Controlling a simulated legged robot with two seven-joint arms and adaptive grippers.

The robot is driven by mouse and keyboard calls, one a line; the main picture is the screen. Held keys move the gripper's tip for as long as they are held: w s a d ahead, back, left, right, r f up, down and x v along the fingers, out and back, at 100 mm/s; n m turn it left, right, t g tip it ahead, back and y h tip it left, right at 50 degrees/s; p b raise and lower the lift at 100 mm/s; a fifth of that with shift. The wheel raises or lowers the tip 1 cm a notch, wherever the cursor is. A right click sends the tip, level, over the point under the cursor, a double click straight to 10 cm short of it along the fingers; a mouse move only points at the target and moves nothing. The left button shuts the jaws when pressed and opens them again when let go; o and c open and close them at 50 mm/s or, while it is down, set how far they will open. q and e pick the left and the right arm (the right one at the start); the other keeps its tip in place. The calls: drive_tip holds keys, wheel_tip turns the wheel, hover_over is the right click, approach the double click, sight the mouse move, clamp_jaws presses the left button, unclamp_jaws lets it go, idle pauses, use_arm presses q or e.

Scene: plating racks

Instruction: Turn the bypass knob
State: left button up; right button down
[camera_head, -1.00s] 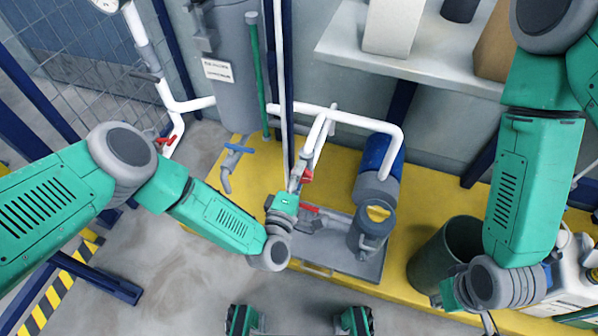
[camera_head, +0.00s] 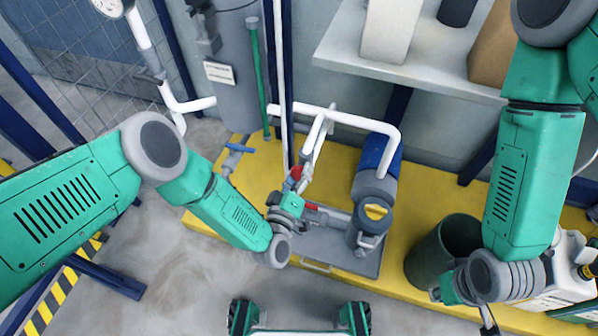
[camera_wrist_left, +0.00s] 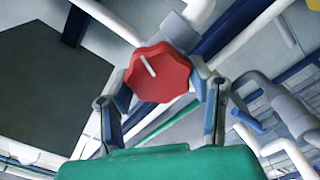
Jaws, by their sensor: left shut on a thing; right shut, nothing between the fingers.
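The red knob (camera_head: 296,172) sits on the white pipework above the yellow platform. In the left wrist view the red knob (camera_wrist_left: 160,72) is lobed, with a white line on its face slanting from upper left to lower right. My left gripper (camera_head: 292,188) is at the knob. In the left wrist view my left gripper (camera_wrist_left: 162,92) has one finger on each side of the knob and is shut on it. My right gripper (camera_head: 489,322) is shut and empty at the lower right, far from the knob and partly cut off by the frame edge.
A blue-handled valve (camera_head: 238,148) stands left of the knob. A red lever (camera_head: 312,206) lies just below it, over a grey tray (camera_head: 350,262). A blue and grey pump (camera_head: 375,175) is to the right, with a dark green bin (camera_head: 432,258) beyond. A shelf (camera_head: 420,68) overhangs.

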use_arm(q)
drive_tip(key=shift+s+d+f, duration=0.1)
drive_tip(key=shift+s+f, duration=0.15)
drive_tip(key=o, duration=1)
drive_tip(key=shift+o, duration=0.8)
drive_tip(key=shift+w, duration=0.15)
drive_tip(key=shift+r, duration=0.1)
drive_tip(key=v, duration=1.2)
